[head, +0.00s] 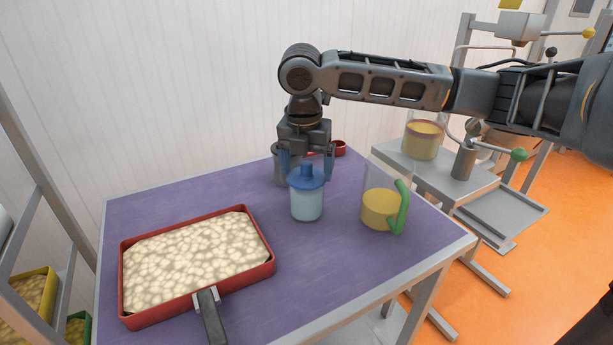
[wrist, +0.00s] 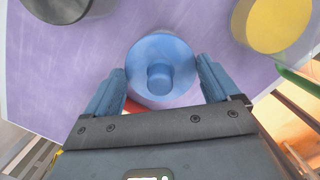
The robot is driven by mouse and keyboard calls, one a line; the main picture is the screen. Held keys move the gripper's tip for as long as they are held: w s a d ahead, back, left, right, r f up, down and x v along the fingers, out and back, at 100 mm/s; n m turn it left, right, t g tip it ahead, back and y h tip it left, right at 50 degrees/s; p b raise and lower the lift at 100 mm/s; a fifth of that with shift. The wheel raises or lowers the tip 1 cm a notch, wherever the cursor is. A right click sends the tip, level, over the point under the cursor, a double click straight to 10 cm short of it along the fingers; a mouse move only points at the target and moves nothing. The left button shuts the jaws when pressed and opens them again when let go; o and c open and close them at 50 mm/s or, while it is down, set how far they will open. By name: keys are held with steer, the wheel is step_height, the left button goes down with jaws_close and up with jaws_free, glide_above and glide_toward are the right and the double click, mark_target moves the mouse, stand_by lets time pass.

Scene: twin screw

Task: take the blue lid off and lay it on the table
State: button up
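The blue lid (head: 306,178) with a raised knob sits on a pale blue, translucent jar (head: 307,204) that stands upright on the purple table (head: 330,270). In the wrist view the lid (wrist: 160,68) shows from above, between and ahead of my fingers. My gripper (head: 306,168) points down, behind or above the jar in the head view. In the wrist view my gripper (wrist: 163,85) is open, its two blue fingers apart on either side of the lid. I cannot tell whether the fingers touch it.
A clear pitcher (head: 378,208) with yellow contents and a green handle stands right of the jar. A red pan (head: 190,300) of pale food lies at the left front. A grey cylinder (head: 285,168) stands behind the jar. Bare table lies in front of the jar.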

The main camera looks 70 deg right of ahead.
steer(key=c, duration=0.4)
